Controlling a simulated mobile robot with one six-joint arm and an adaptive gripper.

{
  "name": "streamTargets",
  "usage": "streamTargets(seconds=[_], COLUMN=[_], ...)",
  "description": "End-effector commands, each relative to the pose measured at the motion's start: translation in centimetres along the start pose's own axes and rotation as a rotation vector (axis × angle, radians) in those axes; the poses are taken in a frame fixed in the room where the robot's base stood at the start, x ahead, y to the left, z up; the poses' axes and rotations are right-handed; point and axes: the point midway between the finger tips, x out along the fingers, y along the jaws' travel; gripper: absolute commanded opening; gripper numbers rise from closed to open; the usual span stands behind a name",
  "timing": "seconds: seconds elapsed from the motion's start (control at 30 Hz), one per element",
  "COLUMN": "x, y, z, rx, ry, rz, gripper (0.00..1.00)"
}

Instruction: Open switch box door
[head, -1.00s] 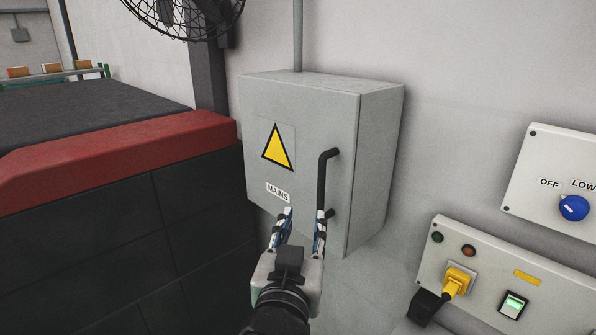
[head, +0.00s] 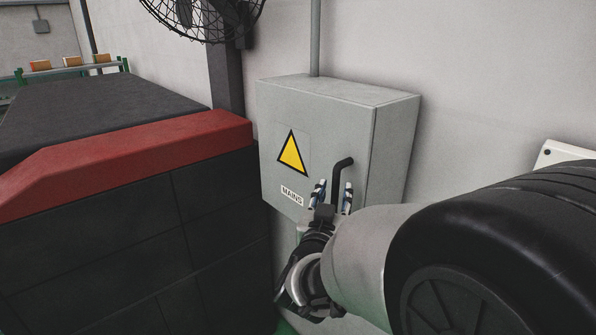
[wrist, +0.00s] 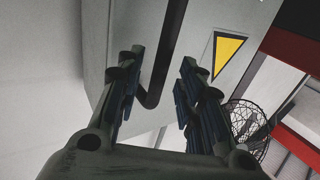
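The grey switch box (head: 335,130) hangs on the wall, with a yellow warning triangle (head: 292,153) and a "MAINS" label (head: 292,195) on its door. The door is shut. Its black bar handle (head: 340,171) is near the door's right edge; my arm and gripper hide its lower part. My gripper (head: 332,195) is in front of the door at the handle, fingers apart on either side of it. In the wrist view, the handle (wrist: 165,60) runs between the open fingers (wrist: 160,95), with gaps on both sides. I see no finger contact.
A dark block with a red edge (head: 120,155) stands close to the left of the box. A caged fan (head: 200,12) is above it. A grey conduit (head: 315,40) rises from the box top. A white panel (head: 556,154) is partly hidden behind my arm at right.

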Motion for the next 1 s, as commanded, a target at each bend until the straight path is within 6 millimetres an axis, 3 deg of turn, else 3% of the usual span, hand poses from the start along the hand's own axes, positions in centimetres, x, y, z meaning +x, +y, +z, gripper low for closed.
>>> streamTargets(seconds=[0.2, 0.6, 1.0], x=[2.7, 3.3, 3.3], y=[0.0, 0.0, 0.0], z=[0.0, -0.1, -0.1], rx=[0.0, 0.0, 0.0], ry=[0.001, 0.001, 0.001], rz=[0.001, -0.001, -0.001], gripper=[0.35, 0.34, 0.07])
